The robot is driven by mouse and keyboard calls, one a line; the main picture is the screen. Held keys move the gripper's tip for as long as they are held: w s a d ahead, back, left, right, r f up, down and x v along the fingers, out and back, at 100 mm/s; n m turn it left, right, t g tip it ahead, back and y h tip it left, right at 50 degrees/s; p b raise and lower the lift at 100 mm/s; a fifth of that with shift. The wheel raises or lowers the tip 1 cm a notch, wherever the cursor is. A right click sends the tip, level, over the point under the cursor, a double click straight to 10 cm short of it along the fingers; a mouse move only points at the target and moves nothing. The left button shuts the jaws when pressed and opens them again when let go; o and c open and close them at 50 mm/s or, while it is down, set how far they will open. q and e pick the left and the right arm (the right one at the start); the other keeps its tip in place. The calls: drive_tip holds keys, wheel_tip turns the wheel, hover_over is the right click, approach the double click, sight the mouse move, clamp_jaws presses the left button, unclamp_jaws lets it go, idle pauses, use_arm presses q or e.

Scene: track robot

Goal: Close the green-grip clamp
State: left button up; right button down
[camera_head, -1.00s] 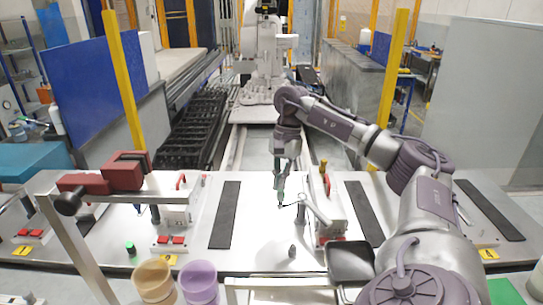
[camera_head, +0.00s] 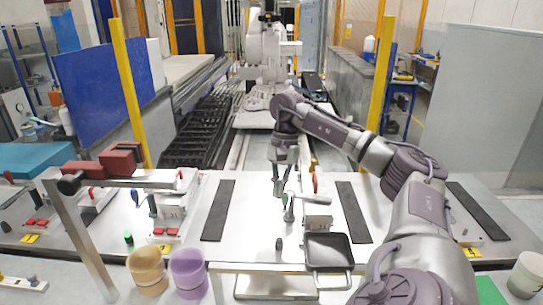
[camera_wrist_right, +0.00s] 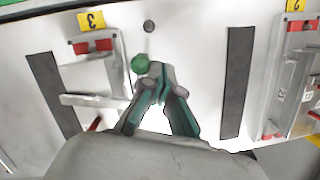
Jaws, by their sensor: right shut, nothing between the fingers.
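The green-grip clamp (camera_head: 318,210) stands on the white table, with its green grip (camera_wrist_right: 140,64) showing as a round end in the right wrist view. In the head view the green grip is small and partly hidden near my gripper. My right gripper (camera_head: 280,191) points down at the clamp's left side. In the wrist view its fingertips (camera_wrist_right: 160,72) are together and empty, just beside the green grip. I cannot tell whether they touch it. A red grip (camera_head: 315,183) rises behind the clamp. My left gripper is not in view.
A black tray (camera_head: 328,266) lies in front of the clamp. Black strips (camera_head: 218,212) run along both sides. A dark peg (camera_head: 279,244) stands in front. Other clamps stand left (camera_head: 172,205) and right (camera_wrist_right: 290,95). Orange (camera_head: 147,280) and purple (camera_head: 187,284) cups stand at the front.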

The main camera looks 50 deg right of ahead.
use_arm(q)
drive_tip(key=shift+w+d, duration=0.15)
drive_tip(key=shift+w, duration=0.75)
use_arm(e)
drive_tip(key=shift+s+d+n+g, duration=0.1)
drive_tip(key=shift+s+n+g, duration=0.3)
drive_tip(key=shift+n, duration=0.8)
drive_tip(key=shift+s, duration=0.1)
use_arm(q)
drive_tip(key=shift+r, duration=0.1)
